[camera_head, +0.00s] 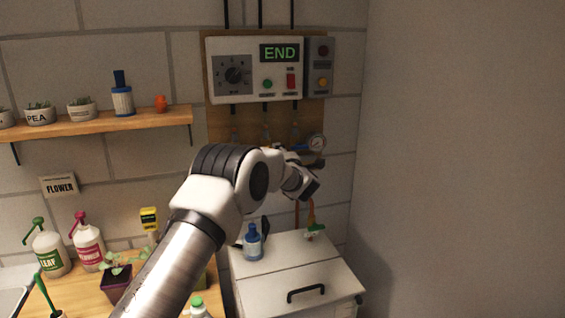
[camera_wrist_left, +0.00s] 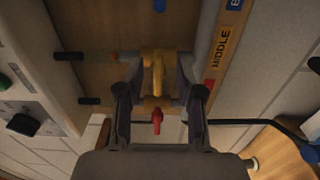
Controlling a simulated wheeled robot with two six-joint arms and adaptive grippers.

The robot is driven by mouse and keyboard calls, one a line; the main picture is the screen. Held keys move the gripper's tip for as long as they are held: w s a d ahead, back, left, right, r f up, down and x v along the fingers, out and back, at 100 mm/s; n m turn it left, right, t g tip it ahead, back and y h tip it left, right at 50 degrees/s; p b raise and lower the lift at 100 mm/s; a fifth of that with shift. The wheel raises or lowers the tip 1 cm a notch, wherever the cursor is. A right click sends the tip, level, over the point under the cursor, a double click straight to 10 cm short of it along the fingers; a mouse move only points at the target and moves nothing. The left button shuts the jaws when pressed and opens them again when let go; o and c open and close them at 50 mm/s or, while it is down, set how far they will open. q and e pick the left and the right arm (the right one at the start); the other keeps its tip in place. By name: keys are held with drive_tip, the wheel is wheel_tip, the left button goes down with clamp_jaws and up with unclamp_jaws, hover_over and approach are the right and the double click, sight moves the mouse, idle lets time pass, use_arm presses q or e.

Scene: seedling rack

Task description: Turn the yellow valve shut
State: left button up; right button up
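The yellow valve (camera_wrist_left: 158,75) is in the upper middle of the left wrist view, mounted on a wooden board (camera_wrist_left: 103,20). My left gripper (camera_wrist_left: 158,88) is open, with one finger on each side of the valve. I cannot tell whether the fingers touch it. A small red part (camera_wrist_left: 157,119) shows between the fingers, nearer the palm. In the head view my left arm reaches up to the board (camera_head: 222,122) below the control box, and its wrist hides the valve and fingertips. My right gripper is in neither view.
A white cabinet (camera_head: 275,278) carries a blue bottle (camera_head: 253,243). Spray bottles (camera_head: 88,245) and plants stand on the bench at left. A strip marked MIDDLE (camera_wrist_left: 217,60) runs beside the valve.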

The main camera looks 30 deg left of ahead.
use_arm(q)
drive_tip(key=v, duration=0.8)
drive_tip(key=shift+s, duration=0.25)
